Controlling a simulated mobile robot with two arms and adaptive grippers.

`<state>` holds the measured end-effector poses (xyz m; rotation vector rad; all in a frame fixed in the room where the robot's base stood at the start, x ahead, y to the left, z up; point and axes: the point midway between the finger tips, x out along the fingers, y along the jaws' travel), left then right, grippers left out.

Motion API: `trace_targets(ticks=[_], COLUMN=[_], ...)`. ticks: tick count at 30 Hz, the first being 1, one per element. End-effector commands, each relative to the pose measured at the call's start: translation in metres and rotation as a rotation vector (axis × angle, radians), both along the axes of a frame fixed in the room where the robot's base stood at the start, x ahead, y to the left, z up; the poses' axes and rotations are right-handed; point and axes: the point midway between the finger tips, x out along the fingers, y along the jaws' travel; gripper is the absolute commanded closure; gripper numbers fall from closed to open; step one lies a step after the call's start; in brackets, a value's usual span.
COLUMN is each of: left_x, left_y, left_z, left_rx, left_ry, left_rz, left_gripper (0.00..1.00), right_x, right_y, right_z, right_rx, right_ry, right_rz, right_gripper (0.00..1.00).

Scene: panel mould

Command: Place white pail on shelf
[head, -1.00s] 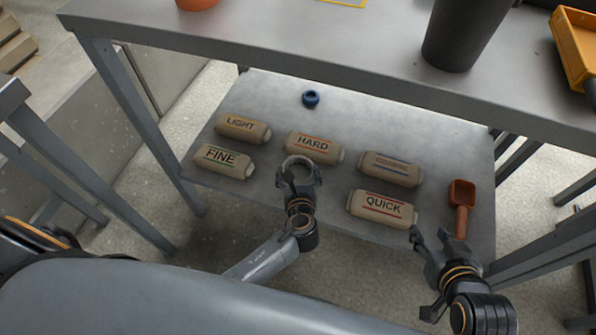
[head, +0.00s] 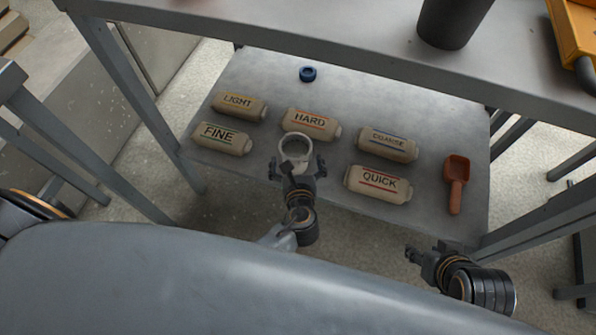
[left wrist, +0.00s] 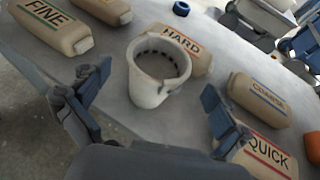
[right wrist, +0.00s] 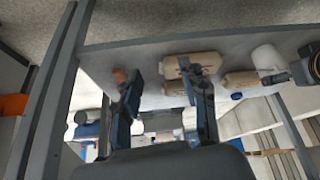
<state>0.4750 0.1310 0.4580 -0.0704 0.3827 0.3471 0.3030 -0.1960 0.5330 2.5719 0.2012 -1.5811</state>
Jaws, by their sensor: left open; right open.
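The white pail (head: 294,150) stands upright on the lower shelf (head: 335,180) near its front edge, in front of the HARD bag. It shows empty and open-topped in the left wrist view (left wrist: 150,92), and also in the right wrist view (right wrist: 267,58). My left gripper (head: 298,172) is open at the near side of the pail; its fingers (left wrist: 142,105) are spread wide with the pail beyond and between them, apparently not touching. My right gripper (head: 428,256) is open and empty, in front of the shelf's right end.
Several labelled bags, including FINE (head: 222,138), HARD (head: 311,124) and QUICK (head: 378,184), lie on the lower shelf. A red-brown scoop (head: 457,180) lies at the right, a blue ring (head: 307,74) at the back. The tabletop (head: 330,45) overhangs the shelf; a dark pot (head: 452,22) stands on it.

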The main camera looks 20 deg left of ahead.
Motion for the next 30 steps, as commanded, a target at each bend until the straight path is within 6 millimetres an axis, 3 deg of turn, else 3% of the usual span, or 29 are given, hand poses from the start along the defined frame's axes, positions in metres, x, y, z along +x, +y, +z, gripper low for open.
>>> trace_targets(ticks=[6, 12, 20, 23, 25, 30], left_x=[-0.037, -0.056, -0.060, -0.066, -0.076, -0.120], left_y=[-0.014, -0.021, -0.018, 0.001, 0.023, 0.075], left_z=[0.018, 0.025, 0.026, 0.025, 0.023, 0.023], left_rx=[-0.002, -0.001, -0.026, -0.171, -0.365, -0.988], left_ry=[0.001, 0.000, -0.001, -0.002, -0.010, -0.075], left_rz=[-0.001, -0.001, 0.021, 0.138, 0.298, 0.868], left_gripper=[0.01, 0.01, 0.01, 0.01, 0.01, 0.01], right_x=[-0.036, -0.034, -0.034, -0.034, -0.034, -0.034], right_y=[-0.011, -0.010, -0.010, -0.010, -0.010, -0.010], right_z=[0.000, 0.005, 0.005, 0.005, 0.005, 0.005], right_rx=[-0.034, -0.032, -0.032, -0.032, -0.032, -0.032], right_ry=[0.165, 0.155, 0.154, 0.154, 0.154, 0.154], right_rz=[-0.014, -0.013, -0.013, -0.013, -0.013, -0.013], right_gripper=[0.56, 0.56, 0.56, 0.56, 0.56, 0.56])
